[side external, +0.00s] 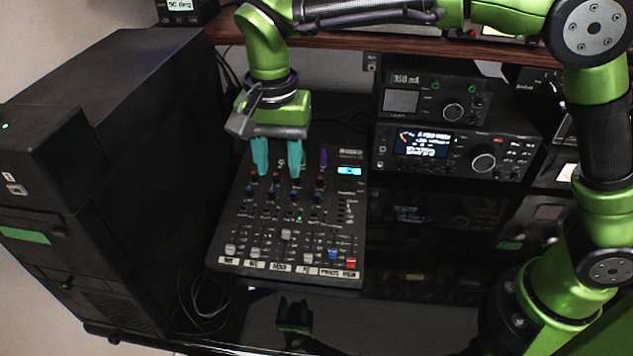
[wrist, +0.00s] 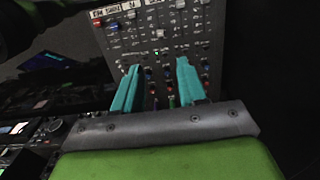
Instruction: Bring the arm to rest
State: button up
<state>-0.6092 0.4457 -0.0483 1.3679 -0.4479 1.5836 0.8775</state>
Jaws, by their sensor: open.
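My gripper (side external: 277,158) has teal fingers and hangs over the upper part of a black mixer panel (side external: 240,240). Its fingers are apart, with nothing seen between them. In the wrist view, my gripper (wrist: 158,78) also shows both fingers spread over the knob rows of the mixer panel (wrist: 150,35). The side view shows red and blue knobs (side external: 295,195) just below the fingertips. I cannot tell whether the fingertips touch any knob. Part of the panel's top is hidden behind the gripper.
A tall black cabinet (side external: 110,110) stands left of the panel. Radio units (side external: 455,150) are stacked on the right. A reddish-brown shelf (side external: 345,42) runs behind, near my raised arm. Cables (side external: 205,300) lie at the panel's lower left.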

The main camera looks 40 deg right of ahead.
jog(key=shift+r, duration=0.5)
jog(key=s+d+r+n+t+y, duration=0.1)
jog(key=s+d+n+t, duration=0.1)
jog(key=s+d, duration=0.5)
jog(key=s+d+r+n+t+y, duration=0.1)
jog(key=s+d+t, duration=0.4)
jog(key=d, duration=1)
jog(key=s+r+n, duration=0.1)
jog(key=s+n, duration=0.1)
jog(key=s, duration=0.1)
jog(key=shift+s, duration=0.25)
